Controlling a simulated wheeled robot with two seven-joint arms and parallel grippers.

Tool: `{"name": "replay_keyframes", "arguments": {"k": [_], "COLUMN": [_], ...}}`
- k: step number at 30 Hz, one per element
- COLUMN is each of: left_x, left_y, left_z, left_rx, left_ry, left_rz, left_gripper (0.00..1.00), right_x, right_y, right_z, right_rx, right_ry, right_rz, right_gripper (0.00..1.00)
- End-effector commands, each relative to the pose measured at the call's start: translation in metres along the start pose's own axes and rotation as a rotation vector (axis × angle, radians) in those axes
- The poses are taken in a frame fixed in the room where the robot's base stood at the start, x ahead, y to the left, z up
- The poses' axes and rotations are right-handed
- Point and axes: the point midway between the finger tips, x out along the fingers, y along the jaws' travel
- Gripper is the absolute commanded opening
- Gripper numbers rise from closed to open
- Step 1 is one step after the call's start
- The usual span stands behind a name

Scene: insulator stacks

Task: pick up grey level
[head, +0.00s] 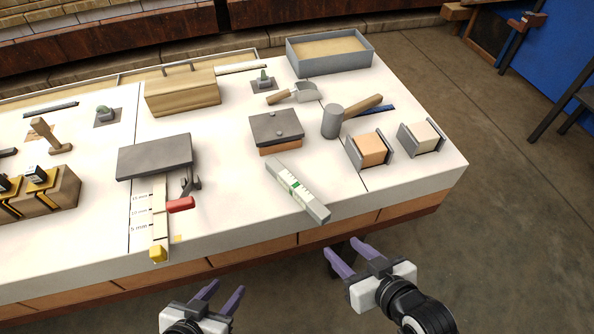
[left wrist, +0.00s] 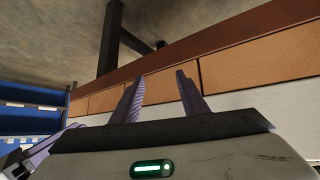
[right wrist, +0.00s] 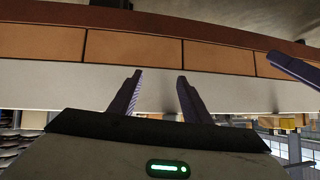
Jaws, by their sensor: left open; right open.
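The grey level (head: 297,190) is a long light-grey bar with green and white markings at its middle. It lies flat and slanted on the white table, near the front edge, in the head view. My left gripper (head: 224,294) is open and empty in front of the table, below and left of the level. My right gripper (head: 350,252) is open and empty in front of the table edge, below and right of the level. Both wrist views show open purple fingers (left wrist: 160,85) (right wrist: 158,82) facing the table's side; the level is not seen there.
Near the level are a grey-topped block (head: 276,130), a mallet (head: 333,120), a red-handled hammer (head: 182,204) and a vertical ruler strip (head: 158,215). Two clamped blocks (head: 371,150) (head: 423,137) stand right.

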Motion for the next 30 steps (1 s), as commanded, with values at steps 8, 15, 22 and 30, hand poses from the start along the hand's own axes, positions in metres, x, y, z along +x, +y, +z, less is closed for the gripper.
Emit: {"name": "replay_keyframes", "arguments": {"k": [8,15,22,30], "left_x": [-0.022,-0.023,-0.018,-0.017], "left_y": [0.003,0.003,0.001,0.001], "left_z": [0.015,0.014,0.006,0.003], "left_rx": [-0.013,-0.013,-0.009,-0.007], "left_ry": [-0.056,-0.052,-0.036,-0.028], "left_rz": [0.0,0.001,-0.001,-0.001], "left_gripper": [0.4,0.4,0.4,0.4], "right_x": [-0.001,0.01,0.042,0.067], "right_y": [-0.035,-0.045,-0.051,-0.051], "right_z": [-0.121,-0.14,-0.142,-0.146], "right_rx": [-0.191,-0.233,-0.233,-0.233], "right_ry": [0.093,0.101,0.1,0.101], "right_rz": [-0.16,-0.193,-0.193,-0.192], "right_gripper": [0.44,0.44,0.44,0.44]}}
